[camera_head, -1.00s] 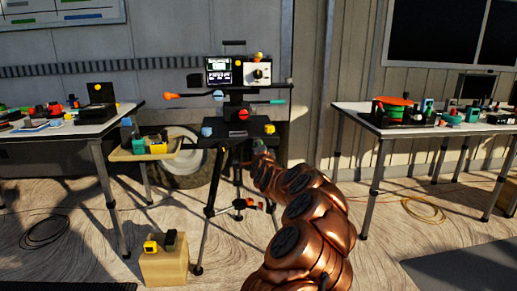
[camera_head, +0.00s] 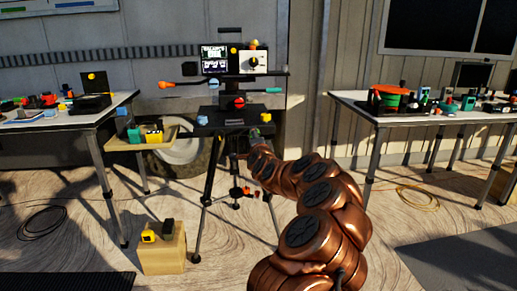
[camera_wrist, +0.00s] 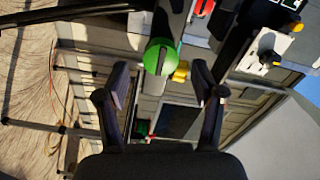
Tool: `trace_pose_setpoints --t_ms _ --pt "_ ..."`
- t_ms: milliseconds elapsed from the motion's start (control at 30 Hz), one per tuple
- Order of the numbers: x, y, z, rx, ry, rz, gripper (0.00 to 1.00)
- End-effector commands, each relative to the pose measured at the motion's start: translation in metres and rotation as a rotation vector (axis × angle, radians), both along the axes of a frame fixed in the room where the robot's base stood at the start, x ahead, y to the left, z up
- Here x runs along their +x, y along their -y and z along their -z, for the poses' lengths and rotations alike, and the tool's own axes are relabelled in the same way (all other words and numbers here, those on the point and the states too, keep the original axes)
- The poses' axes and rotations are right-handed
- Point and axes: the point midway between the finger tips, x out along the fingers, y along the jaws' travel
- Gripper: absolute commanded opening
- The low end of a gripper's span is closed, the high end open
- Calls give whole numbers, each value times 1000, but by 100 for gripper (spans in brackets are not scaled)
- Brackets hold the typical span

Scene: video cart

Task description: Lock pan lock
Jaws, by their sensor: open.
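The tripod rig carries a dark head with a red knob (camera_head: 239,102), blue knobs (camera_head: 213,82), an orange-tipped handle (camera_head: 167,85) and a teal-tipped handle (camera_head: 274,90). I cannot tell which part is the pan lock. My copper arm reaches up to the right side of the tripod, just below its dark platform. In the wrist view my gripper (camera_wrist: 162,84) is open. A round green-ended part (camera_wrist: 159,57) on a dark bar shows beyond and between the fingertips, with no visible grip on it. A yellow knob (camera_wrist: 181,71) is beside it.
A screen panel (camera_head: 214,60) sits atop the rig. Tables with equipment stand left (camera_head: 118,101) and right (camera_head: 345,99). A small shelf (camera_head: 122,143) adjoins the rig's left. A wooden box (camera_head: 160,256) stands on the floor in front. Cables lie on the floor.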

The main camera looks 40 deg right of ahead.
Motion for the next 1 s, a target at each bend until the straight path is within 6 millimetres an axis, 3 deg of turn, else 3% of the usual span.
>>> trace_pose_setpoints --t_ms 700,1000 --pt "-57 -42 -1 1 1 1 68" --pt "-70 -54 1 2 -1 -2 68"
